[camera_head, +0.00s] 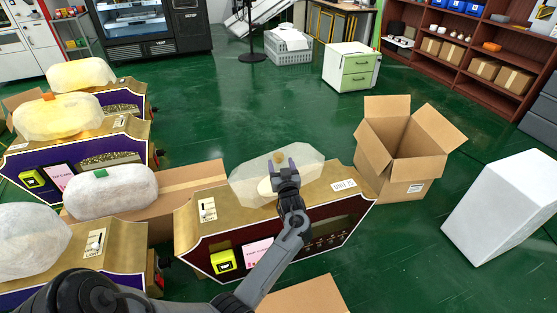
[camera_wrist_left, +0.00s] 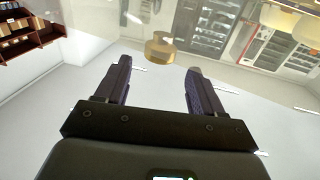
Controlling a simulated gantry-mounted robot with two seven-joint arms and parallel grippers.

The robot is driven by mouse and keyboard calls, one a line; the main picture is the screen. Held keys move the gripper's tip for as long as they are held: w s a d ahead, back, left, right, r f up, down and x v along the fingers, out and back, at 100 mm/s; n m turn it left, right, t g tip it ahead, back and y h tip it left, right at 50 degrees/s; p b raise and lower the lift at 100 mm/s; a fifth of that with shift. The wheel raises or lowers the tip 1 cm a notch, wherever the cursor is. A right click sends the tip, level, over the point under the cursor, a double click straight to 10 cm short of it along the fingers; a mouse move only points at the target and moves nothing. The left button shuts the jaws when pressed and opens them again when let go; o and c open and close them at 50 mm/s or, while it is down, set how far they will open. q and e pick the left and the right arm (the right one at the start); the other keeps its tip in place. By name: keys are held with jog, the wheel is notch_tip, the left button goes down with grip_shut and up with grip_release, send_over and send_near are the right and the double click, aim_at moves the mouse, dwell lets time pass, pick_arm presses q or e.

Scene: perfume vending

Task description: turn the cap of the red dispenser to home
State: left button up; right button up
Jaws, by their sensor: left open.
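The red dispenser (camera_head: 340,233) stands in the middle of the head view, with a dark red front, a gold top and a cloudy, translucent globe (camera_head: 247,176). A small gold cap (camera_head: 279,157) shows at the globe, between my left gripper's fingers. In the left wrist view, the gold cap (camera_wrist_left: 159,50) is round with a small knob and lies beyond the fingertips, slightly left of the middle of the gap. My left gripper (camera_head: 283,162) is open and empty, in front of the globe in the head view; its fingers also show in the left wrist view (camera_wrist_left: 158,72). Cap contact cannot be told. My right gripper is not in view.
Purple-fronted dispensers (camera_head: 103,155) stand at the left; one globe has an orange cap (camera_head: 47,96), another a green cap (camera_head: 100,173). An open cardboard box (camera_head: 400,185) stands right of the red dispenser. A white block (camera_head: 510,205) is farther right, with green floor between.

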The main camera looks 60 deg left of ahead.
aim_at(280, 159)
pick_arm(q)
jog(key=b+x, duration=0.1)
jog(key=x, duration=0.3)
jog(key=shift+f+b, duration=0.15)
jog(key=shift+b, duration=0.2)
jog(key=shift+b+x, duration=0.35)
jog(key=shift+x, duration=0.6)
jog(key=shift+c, duration=0.2)
grip_shut()
